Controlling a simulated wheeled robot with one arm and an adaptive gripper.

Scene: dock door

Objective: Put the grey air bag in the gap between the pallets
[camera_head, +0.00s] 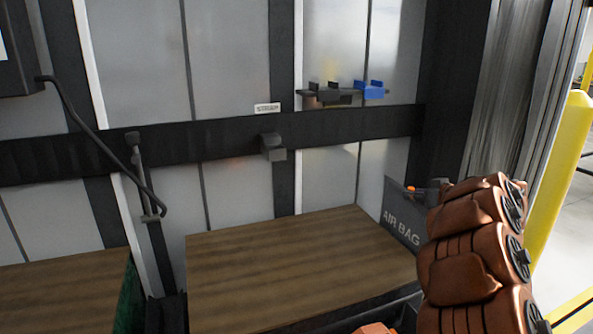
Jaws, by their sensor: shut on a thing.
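The grey air bag (402,222), a flat panel lettered AIR BAG with a small orange fitting near its top, is upright and slightly tilted at the right, by the right pallet load's edge. My gripper (432,190) shows only in part at the bag's upper right edge and is shut on it; its fingertips are mostly hidden. The right pallet load (290,262) has a brown wood-grain top. The left pallet load (55,288) has a similar top and a green side. The gap (160,305) between them is dark and empty where I can see it; its lower part is out of view.
A black hose (88,130) hangs from a dark box at upper left, past a grey handle-like tool (140,172) above the gap. The back wall has a dark rail (350,124), a STRAP label (267,108), a grey block and a small shelf with blue parts. A yellow post (560,175) stands right.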

